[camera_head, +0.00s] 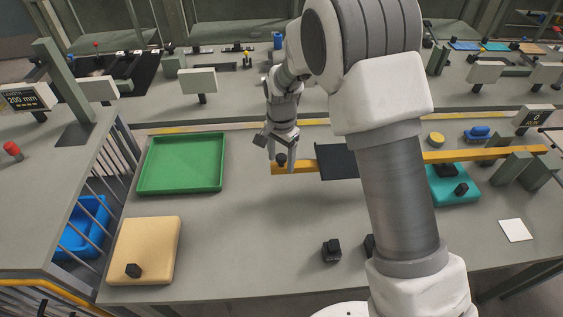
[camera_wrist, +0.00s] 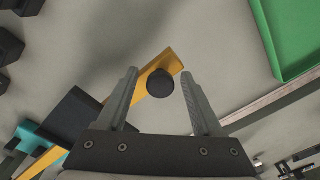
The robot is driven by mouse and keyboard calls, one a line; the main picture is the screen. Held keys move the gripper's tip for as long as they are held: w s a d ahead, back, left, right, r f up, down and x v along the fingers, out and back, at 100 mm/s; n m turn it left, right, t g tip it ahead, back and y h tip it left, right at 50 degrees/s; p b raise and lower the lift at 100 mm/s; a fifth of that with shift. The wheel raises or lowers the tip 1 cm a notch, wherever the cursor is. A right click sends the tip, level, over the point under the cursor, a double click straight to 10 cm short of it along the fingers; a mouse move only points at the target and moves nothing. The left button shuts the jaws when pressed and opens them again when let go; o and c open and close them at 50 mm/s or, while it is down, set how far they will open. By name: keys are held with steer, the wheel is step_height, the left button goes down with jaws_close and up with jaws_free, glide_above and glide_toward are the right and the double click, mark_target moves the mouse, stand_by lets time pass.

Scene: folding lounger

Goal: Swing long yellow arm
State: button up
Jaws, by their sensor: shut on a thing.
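The long yellow arm (camera_head: 293,167) runs left to right above the grey bench, and part of it is hidden behind my own arm. Its right end lies near grey-green blocks (camera_head: 511,168). A black knob (camera_head: 281,159) stands on its left end. My gripper (camera_head: 281,162) points down at that end, with one finger on each side of the knob. The wrist view shows the knob (camera_wrist: 160,87) between my fingertips (camera_wrist: 160,85), on the tip of the yellow arm (camera_wrist: 160,68). A dark plate (camera_head: 338,162) sits along the yellow arm.
A green tray (camera_head: 146,178) lies left of my gripper. A tan board (camera_head: 145,245) with a black knob is at front left. A teal block (camera_head: 455,190) is under the arm's right part. A small black block (camera_head: 331,250) stands at front. The bench between is clear.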

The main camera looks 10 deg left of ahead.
steer(key=shift+s+d+f, duration=0.1)
steer(key=shift+s+f, duration=0.15)
steer(key=shift+f, duration=0.35)
steer(key=shift+s+f, duration=0.2)
steer(key=shift+f, duration=0.35)
jaws_close()
steer(key=w+d+r+y+p, duration=0.1)
steer(key=r+p, duration=0.6)
steer(key=r, duration=0.8)
steer(key=w+d+r+g+y+p, duration=0.1)
steer(key=d+r+p, duration=0.5)
steer(key=r, duration=1)
steer(key=w+y+p, duration=0.1)
steer(key=y, duration=0.1)
steer(key=shift+d+g+y, duration=0.15)
steer(key=shift+g+y, duration=0.15)
steer(key=shift+o, duration=2.3)
jaws_free()
steer(key=shift+f, duration=0.1)
